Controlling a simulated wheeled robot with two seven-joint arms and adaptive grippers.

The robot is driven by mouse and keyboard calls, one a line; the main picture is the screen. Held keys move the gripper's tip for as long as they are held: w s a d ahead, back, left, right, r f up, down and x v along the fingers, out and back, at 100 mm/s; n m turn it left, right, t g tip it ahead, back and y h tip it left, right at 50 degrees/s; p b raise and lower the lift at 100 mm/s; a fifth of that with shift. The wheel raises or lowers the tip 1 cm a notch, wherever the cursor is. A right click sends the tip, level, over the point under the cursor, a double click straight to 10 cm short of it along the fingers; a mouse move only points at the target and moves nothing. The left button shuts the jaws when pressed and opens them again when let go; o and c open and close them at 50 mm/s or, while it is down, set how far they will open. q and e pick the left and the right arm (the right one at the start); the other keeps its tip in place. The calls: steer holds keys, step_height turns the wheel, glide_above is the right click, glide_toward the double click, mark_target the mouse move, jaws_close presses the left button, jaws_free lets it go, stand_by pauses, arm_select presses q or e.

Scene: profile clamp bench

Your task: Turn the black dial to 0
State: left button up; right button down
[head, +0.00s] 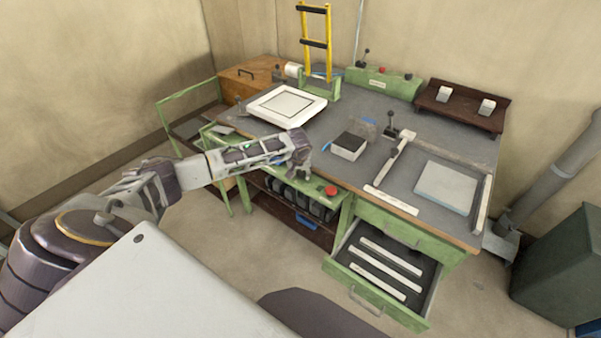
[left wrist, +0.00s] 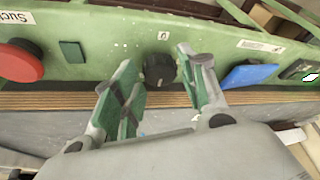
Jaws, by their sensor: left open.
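The black dial (left wrist: 160,70) sits on the green front panel (left wrist: 110,45) in the left wrist view, with a small label above it. My left gripper (left wrist: 160,72) is open, with one finger on each side of the dial. Gaps show between the fingers and the dial, and I see no clear contact. In the head view my left gripper (head: 301,168) is at the bench's front left edge and hides the dial. The dial's setting is too small to read. My right gripper is not in view.
A red button (left wrist: 20,61) and a blue lever (left wrist: 249,75) flank the dial on the panel. In the head view an open drawer (head: 375,275) with pale strips juts out at the front right. A white framed plate (head: 287,106) and a small block (head: 348,146) are on the bench.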

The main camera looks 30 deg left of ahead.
arm_select(q)
steer(key=shift+w+f, duration=0.15)
steer(key=shift+f, duration=0.2)
steer(key=shift+a+f, duration=0.1)
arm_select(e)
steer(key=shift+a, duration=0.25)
arm_select(q)
steer(key=c, duration=0.7)
steer(key=shift+c, duration=0.2)
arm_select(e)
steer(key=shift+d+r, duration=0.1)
